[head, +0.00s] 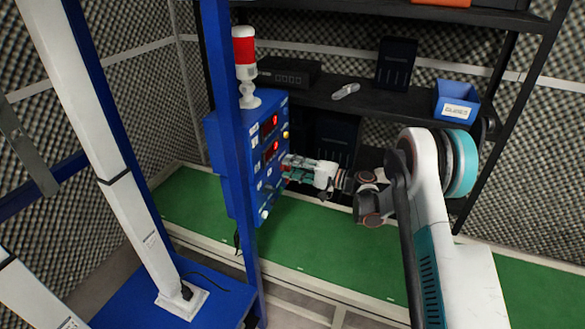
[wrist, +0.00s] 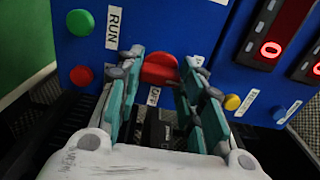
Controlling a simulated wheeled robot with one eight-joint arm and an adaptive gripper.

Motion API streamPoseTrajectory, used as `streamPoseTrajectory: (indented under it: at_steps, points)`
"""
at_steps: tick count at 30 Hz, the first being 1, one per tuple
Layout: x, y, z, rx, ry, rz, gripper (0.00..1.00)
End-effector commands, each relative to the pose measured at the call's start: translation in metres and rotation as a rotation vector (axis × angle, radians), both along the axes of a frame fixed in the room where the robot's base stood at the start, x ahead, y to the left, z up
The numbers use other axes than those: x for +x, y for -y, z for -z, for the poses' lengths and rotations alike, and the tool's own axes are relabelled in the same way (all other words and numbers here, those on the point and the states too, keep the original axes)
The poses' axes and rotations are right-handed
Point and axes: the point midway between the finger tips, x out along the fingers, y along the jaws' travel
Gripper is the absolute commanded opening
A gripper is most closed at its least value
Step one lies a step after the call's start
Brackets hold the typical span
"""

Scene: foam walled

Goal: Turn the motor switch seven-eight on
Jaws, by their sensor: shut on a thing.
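A blue control box (head: 272,205) is mounted at the blue post, with its button panel facing right in the head view. In the wrist view, a red switch knob (wrist: 160,66) stands on the blue panel (wrist: 62,45), with a partly hidden label below it. My gripper (wrist: 164,72) is shut on this knob, with one teal finger on each side. It also shows in the head view as my gripper (head: 287,166) at the panel's front. I cannot read a seven-eight marking, and the knob is hidden in the head view.
Near the knob are a green button (wrist: 80,22), a red button (wrist: 81,75), a yellow button (wrist: 232,102) and a blue button (wrist: 279,113). Red-lit displays (wrist: 272,48) sit beside them. A shelf with a blue bin (head: 457,101) stands behind my arm.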

Motion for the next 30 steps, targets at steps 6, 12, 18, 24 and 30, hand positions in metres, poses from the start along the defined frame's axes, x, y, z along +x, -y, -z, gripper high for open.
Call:
streamPoseTrajectory:
  at_steps: [6,12,18,24,30]
  points:
    - [0.0,0.0,0.001,-0.002,0.0,-0.001,0.55]
    - [0.0,0.0,0.001,-0.001,0.0,-0.001,0.55]
    - [-0.002,0.005,0.0,-0.001,0.0,0.001,0.55]
    - [-0.011,0.035,0.0,-0.001,0.0,0.004,0.55]
    - [-0.026,0.074,0.001,-0.001,0.0,0.003,0.55]
